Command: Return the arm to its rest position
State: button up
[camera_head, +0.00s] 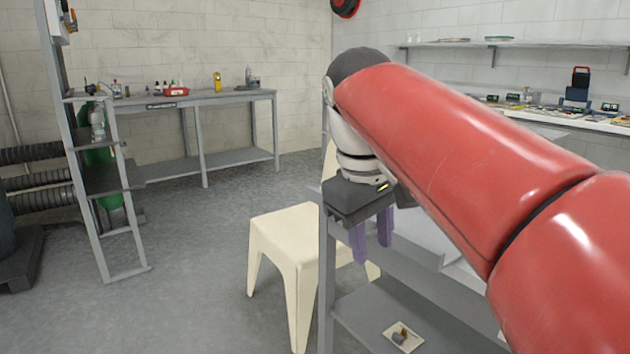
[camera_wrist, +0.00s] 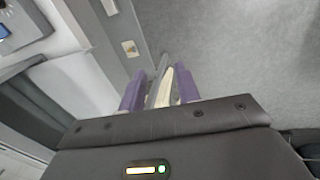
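My red arm reaches from the lower right of the head view up to the middle, with its wrist bent downward. My gripper (camera_head: 372,250) hangs with its purple fingers pointing down, close to the grey metal rack with shelves. In the wrist view my gripper (camera_wrist: 160,85) has its two fingers apart with a gap between them. The gap holds nothing; a grey rack post and the cream stool show beyond it.
A cream stool (camera_head: 286,232) stands just left of the rack (camera_head: 365,310). A small white tray with pieces (camera_head: 403,337) lies on the rack's lower shelf. A workbench (camera_head: 208,98) stands at the back wall. A leaning grey shelf stand (camera_head: 108,177) is at left. The floor between is clear.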

jog(key=s+d+f+m+t, duration=0.1)
jog(key=s+d+f+m, duration=0.1)
jog(key=s+f, duration=0.2)
jog(key=s+d+f+m+t+y, duration=0.1)
jog(key=s+d+f+m, duration=0.1)
jog(key=f, duration=0.7)
jog(key=s+d+f+m+t, duration=0.1)
jog(key=s+d+f+m, duration=0.1)
jog(key=s+f, duration=0.4)
jog(key=shift+s+d+f+m+t+y, duration=0.15)
jog(key=shift+d+f+m+t+y, duration=0.25)
jog(key=shift+d, duration=0.45)
jog(key=shift+f, duration=0.1)
